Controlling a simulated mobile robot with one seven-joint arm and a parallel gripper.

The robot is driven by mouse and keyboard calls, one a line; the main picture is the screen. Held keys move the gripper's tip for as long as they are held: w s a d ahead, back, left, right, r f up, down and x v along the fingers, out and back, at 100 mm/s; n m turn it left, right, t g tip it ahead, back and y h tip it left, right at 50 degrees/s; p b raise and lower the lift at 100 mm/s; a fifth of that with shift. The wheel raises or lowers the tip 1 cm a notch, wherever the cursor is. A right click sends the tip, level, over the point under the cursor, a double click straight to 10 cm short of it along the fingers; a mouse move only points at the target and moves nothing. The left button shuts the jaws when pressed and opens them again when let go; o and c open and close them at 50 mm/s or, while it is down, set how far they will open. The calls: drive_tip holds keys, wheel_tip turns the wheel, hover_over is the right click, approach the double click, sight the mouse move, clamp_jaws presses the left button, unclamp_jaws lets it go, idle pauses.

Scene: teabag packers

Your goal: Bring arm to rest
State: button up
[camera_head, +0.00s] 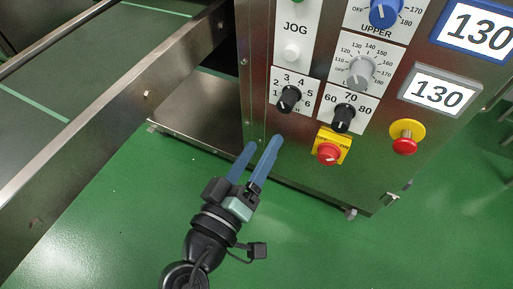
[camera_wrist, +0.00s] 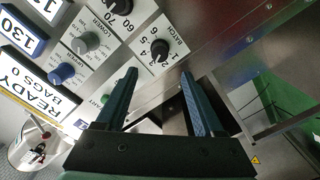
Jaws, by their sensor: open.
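My gripper (camera_head: 264,146) is at the middle of the head view, in front of the lower left part of a steel control panel (camera_head: 290,150). Its two blue fingers are apart with nothing between them. In the wrist view the gripper (camera_wrist: 159,72) is also open and empty, with its fingers pointing toward the panel near the black numbered knob (camera_wrist: 159,48). I cannot tell the exact gap between the fingertips and the panel.
The panel carries a black knob (camera_head: 288,98), another black knob (camera_head: 343,117), a red switch on yellow (camera_head: 328,152) and a red emergency button (camera_head: 405,145). A conveyor with a steel rail (camera_head: 120,95) runs at left. Green floor (camera_head: 110,225) is clear.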

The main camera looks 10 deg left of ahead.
drive_tip(key=shift+s+a, duration=0.15)
drive_tip(key=shift+s, duration=0.25)
